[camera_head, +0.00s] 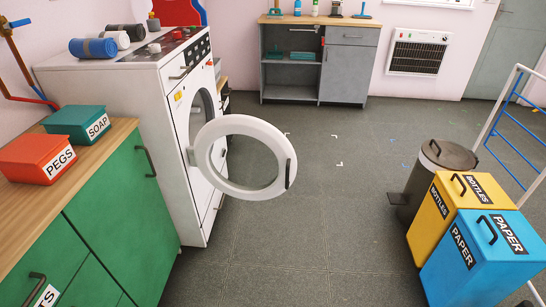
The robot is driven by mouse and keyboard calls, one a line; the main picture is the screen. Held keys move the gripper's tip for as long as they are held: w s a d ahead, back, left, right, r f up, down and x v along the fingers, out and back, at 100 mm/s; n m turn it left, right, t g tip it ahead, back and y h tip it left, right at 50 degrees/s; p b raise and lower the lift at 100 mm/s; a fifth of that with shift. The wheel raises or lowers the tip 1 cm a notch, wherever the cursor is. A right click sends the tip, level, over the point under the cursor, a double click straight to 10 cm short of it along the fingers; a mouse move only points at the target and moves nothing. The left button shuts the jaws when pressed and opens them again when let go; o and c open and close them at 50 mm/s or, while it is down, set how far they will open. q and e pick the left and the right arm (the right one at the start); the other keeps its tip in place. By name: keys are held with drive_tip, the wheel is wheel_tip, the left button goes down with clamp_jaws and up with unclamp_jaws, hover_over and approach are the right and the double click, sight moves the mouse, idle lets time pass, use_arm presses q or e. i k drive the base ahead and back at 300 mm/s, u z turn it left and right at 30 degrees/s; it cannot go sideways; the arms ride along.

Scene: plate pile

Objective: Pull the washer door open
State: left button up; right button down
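The white washer (140,100) stands at the left, beside the green cabinet. Its round door (268,189) is swung wide open to the right, out over the floor. The door is a white ring with a see-through middle and a dark handle (288,174) on its outer edge. The washer's opening shows partly behind the door. Neither of my grippers is in view.
A green cabinet (112,215) stands front left, with a red pegs box (36,158) and a teal soap box (76,124) on top. A grey bin (426,185), a yellow bottles bin (435,222) and a blue paper bin (481,270) stand right. The middle floor (330,230) is clear.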

sight(199, 155)
drive_tip(key=u, duration=0.5)
drive_tip(key=i, duration=0.75)
drive_tip(key=u, duration=0.15)
